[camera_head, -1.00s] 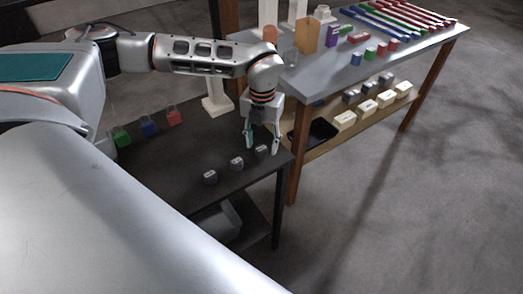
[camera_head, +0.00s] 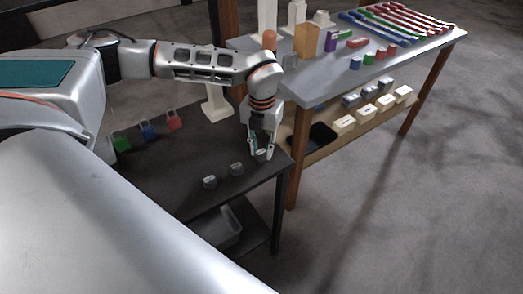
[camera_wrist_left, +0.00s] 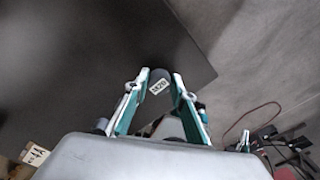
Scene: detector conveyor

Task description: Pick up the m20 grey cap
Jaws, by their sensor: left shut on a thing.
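The grey cap with a white label reading M20 (camera_wrist_left: 157,77) sits between the two fingertips of my left gripper in the left wrist view. In the head view this cap (camera_head: 261,155) is at the right end of a row of caps on the dark table (camera_head: 190,150). My left gripper (camera_head: 262,152) points down and is shut on the cap; its fingers (camera_wrist_left: 160,90) are on both sides of it. I cannot tell whether the cap is touching the table. My right gripper is not in view.
Two similar grey caps (camera_head: 236,169) and (camera_head: 209,182) stand to the left. Green (camera_head: 121,142), blue (camera_head: 146,132) and red (camera_head: 173,122) padlocks are behind them. A grey table (camera_head: 330,85) with coloured parts stands at the right. A black tray (camera_head: 322,135) is on its shelf.

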